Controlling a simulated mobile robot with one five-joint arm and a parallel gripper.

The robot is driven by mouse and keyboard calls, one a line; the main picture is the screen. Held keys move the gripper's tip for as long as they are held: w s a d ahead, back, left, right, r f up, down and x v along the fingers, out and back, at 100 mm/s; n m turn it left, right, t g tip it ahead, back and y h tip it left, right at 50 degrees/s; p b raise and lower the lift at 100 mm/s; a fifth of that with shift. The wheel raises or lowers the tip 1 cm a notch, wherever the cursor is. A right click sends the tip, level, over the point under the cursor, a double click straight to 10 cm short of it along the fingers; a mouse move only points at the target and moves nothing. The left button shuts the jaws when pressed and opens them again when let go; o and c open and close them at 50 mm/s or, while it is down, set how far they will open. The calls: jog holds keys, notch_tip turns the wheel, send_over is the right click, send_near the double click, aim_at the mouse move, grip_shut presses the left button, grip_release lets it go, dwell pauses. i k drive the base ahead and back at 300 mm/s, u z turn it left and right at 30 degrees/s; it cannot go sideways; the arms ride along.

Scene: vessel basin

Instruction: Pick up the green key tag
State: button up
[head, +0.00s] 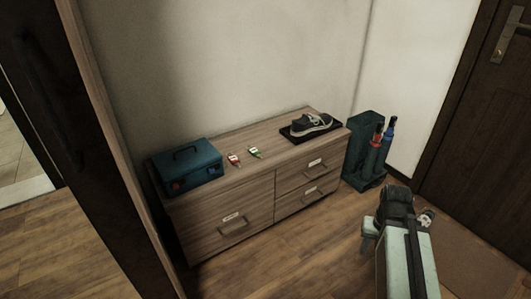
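The green key tag (254,152) lies flat on the top of a low wooden cabinet (228,160), near the middle. A red key tag (234,159) lies close to its left, apart from it. My arm (408,262) shows at the lower right, over the floor in front of the cabinet's right side. It is well away from both tags. The jaws at its end cannot be made out clearly, so I cannot tell whether my gripper is open or shut.
A teal toolbox (186,168) stands on the cabinet's left end. A shoe (312,123) sits on a dark tray (287,133) at the right end. A dark green stand (361,150) with bottle-like items is right of the cabinet. The floor in front (290,250) is clear.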

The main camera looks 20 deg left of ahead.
aim_at(253, 150)
jog(key=z, duration=0.45)
jog(key=i, duration=1.5)
jog(key=u, duration=3.3)
jog(key=k, duration=0.35)
jog(key=u, duration=0.35)
jog(key=i, duration=0.2)
jog(key=z, duration=0.25)
